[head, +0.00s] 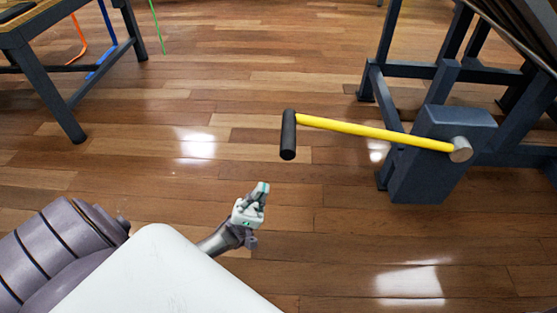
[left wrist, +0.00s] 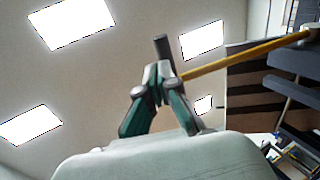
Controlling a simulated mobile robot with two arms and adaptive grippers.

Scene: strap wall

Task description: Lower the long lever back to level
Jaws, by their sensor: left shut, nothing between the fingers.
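The long lever has a yellow bar (head: 375,131) that runs left from a round pivot (head: 460,149) on a dark block. Its black handle (head: 288,135) is at the bar's left end. I cannot tell the bar's exact tilt. My left gripper (head: 262,188) is shut and empty, below and left of the handle in the head view, with a gap between them there. In the left wrist view the shut fingers (left wrist: 157,72) point up toward the handle (left wrist: 163,46), whose lower part is hidden behind them; the yellow bar (left wrist: 230,60) also shows. My right gripper is not in view.
The dark blue block (head: 440,165) and its metal frame (head: 410,70) stand at the right. A wooden-topped table (head: 30,22) with dark legs is at the upper left, with coloured straps (head: 103,62) near it. The wood floor around the handle is clear.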

